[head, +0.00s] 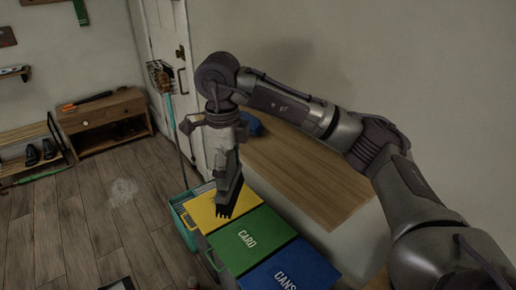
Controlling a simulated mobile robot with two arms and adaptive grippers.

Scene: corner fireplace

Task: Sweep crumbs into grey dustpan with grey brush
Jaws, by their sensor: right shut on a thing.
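My right gripper (224,150) hangs down above the lidded bins. It is shut on a grey brush (232,180), whose dark bristles point down over the yellow lid. The brush is well away from the floor patch. A pale speckled patch (123,190), which looks like the crumbs, lies on the wooden floor left of the bins. I cannot make out a grey dustpan; a dark object (118,284) is cut off by the bottom edge. My left gripper is not in view.
Bins with yellow (203,211), green (250,240) and blue (295,270) lids stand below my arm, beside a wooden top (300,175). A teal crate (187,234) adjoins them. A wooden cabinet (105,125) stands at the back left. The floor between is mostly clear.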

